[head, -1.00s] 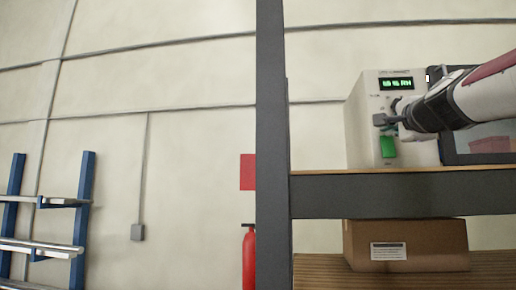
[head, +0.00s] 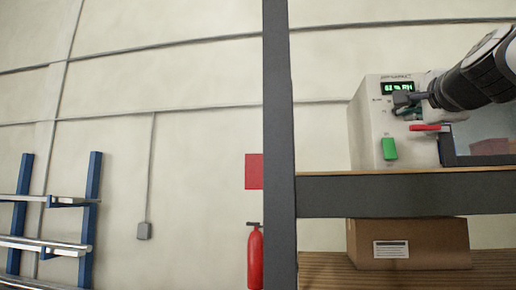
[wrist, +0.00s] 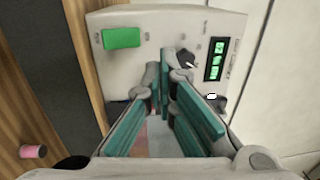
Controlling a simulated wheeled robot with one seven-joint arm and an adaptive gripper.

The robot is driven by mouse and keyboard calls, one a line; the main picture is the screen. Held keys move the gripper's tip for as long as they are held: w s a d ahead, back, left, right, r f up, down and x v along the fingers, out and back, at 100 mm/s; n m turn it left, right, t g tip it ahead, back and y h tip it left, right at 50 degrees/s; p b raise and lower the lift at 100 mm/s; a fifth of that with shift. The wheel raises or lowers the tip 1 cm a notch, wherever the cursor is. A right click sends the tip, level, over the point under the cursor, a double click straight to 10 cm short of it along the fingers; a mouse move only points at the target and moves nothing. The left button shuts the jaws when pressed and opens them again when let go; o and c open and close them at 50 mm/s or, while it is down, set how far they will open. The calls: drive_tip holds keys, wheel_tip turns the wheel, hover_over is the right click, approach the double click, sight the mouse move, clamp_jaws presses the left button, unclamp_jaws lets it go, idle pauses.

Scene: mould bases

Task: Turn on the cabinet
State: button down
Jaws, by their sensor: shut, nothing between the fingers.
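The cabinet (head: 372,135) is a pale box on the shelf, with a lit green display (head: 397,88) and a green button (head: 390,149) low on its front. A red bar (head: 428,127) shows to the right of the button. In the wrist view the panel (wrist: 150,20) appears turned, with the green button (wrist: 122,38), the lit display (wrist: 214,58) and a dark knob (wrist: 185,59). My gripper (head: 403,98) is shut and empty in front of the panel, just below the display. Its fingertips (wrist: 166,62) appear close to the knob; I cannot tell whether they touch it.
A dark upright post (head: 279,150) and shelf beam (head: 400,195) frame the cabinet. A cardboard box (head: 430,240) sits on the lower shelf. A dark-framed window (head: 490,140) is at the right. A red extinguisher (head: 255,258) and blue rack (head: 92,195) stand left.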

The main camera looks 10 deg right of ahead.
drive_tip(key=shift+r+v, duration=0.15)
drive_tip(key=shift+v, duration=0.6)
drive_tip(key=shift+r+v, duration=0.15)
drive_tip(key=shift+v, duration=0.65)
drive_tip(key=a+f+n+g+y, duration=0.35)
drive_tip(key=a+f+n, duration=0.45)
drive_tip(key=f, duration=0.7)
drive_tip(key=s+a+f+n+g, duration=0.3)
drive_tip(key=s+f+n, duration=0.1)
drive_tip(key=f, duration=0.6)
drive_tip(key=s+a+f+n+g+y, duration=0.1)
drive_tip(key=s+a+f+n+g, duration=0.2)
drive_tip(key=s+f, duration=0.4)
drive_tip(key=s+a+f+n+g, duration=0.3)
drive_tip(key=s+a+f+n, duration=0.1)
drive_tip(key=f, duration=1)
drive_tip(key=shift+s+f+n+y, duration=0.35)
drive_tip(key=shift+s+n, duration=0.45)
drive_tip(key=shift+n, duration=0.3)
drive_tip(key=shift+a, duration=0.15)
